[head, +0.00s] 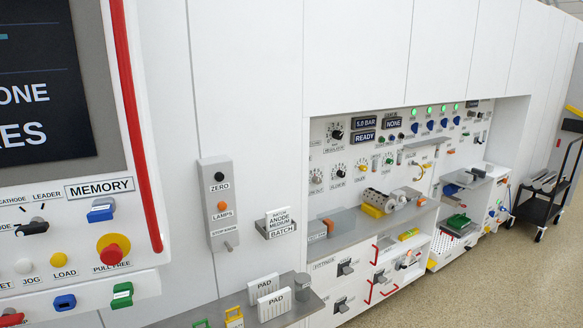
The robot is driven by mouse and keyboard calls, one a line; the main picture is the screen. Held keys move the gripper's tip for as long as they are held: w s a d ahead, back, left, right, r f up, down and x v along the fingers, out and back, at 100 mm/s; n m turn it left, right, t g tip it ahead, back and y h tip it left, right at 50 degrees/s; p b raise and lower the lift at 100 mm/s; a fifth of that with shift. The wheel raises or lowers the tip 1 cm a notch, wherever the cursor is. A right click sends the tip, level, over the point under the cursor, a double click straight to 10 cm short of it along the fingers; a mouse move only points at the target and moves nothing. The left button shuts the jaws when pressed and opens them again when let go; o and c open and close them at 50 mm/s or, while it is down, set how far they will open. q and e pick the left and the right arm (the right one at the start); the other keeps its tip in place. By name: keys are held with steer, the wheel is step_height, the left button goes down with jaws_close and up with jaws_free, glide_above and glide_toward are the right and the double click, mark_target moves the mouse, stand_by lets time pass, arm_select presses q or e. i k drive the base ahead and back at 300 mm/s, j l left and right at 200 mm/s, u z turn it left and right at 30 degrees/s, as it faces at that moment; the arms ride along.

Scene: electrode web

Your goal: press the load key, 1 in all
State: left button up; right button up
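The load key is a round yellow button (58,260) on the white panel at the lower left of the head view. A LOAD label (64,272) sits just below it. The button stands clear, with nothing touching or covering it. Neither of my grippers shows in the head view.
A white JOG button (24,266) is left of the load key. A red emergency knob (111,254) on a yellow base is right of it. Blue (64,302) and green (122,295) rockers sit below. A red rail (136,125) edges the panel. A grey shelf (205,313) juts out at the bottom.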

mark_target(58, 260)
steer(key=u, duration=1.5)
